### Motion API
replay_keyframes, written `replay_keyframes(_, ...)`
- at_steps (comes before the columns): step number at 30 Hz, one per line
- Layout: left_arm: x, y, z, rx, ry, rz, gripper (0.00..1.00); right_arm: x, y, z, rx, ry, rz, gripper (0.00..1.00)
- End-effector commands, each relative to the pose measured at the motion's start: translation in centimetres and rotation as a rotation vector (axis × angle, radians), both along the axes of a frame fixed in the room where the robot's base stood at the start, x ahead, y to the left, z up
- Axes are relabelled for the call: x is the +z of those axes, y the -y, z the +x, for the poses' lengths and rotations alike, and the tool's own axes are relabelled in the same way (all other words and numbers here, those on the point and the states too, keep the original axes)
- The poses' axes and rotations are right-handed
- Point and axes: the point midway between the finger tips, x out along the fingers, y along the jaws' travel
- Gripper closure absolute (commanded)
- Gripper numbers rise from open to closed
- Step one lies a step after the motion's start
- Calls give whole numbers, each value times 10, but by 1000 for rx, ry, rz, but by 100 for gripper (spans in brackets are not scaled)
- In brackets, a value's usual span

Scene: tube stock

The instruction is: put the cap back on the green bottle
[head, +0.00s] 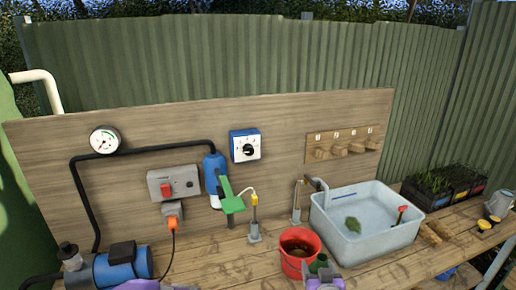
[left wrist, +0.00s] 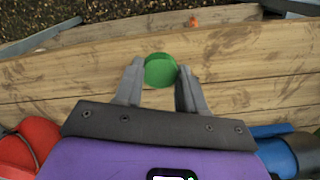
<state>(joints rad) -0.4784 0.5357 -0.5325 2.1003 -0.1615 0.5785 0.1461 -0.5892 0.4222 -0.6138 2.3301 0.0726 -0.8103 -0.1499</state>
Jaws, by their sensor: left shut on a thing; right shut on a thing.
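The green cap (left wrist: 160,70) is a round disc between the fingertips of my left gripper (left wrist: 161,88), which is shut on it above the wooden bench. In the head view only a purple part of the left gripper shows at the bottom edge, and the cap is out of sight. My right gripper (head: 325,278) is at the bottom edge of the head view, just in front of the red bucket. It is shut on the dark green bottle (head: 318,263), whose upper part shows above the purple gripper. Its lower part is hidden. Cap and bottle are apart.
The red bucket (head: 299,245) stands behind the bottle. A grey basin (head: 370,250) is to its right, and taps stand along the back board. A blue pump (head: 122,266) stands at the left. The bench (head: 215,262) between pump and bucket is mostly clear.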

Motion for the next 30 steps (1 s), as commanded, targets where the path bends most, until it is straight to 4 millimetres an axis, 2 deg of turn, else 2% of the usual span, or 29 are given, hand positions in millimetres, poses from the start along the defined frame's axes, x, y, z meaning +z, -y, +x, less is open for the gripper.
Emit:
replay_keyframes(19, 0, 0, 0, -2, 1, 0, 88, -3, -3, -2, 19, 1, -3, 85)
replay_keyframes(23, 0, 0, 0, -1, 1, 0, 88, -16, -13, -8, 74, -2, -3, 85)
replay_keyframes(30, 0, 0, 0, -1, 1, 0, 88, -58, -54, -32, 287, -7, -1, 85)
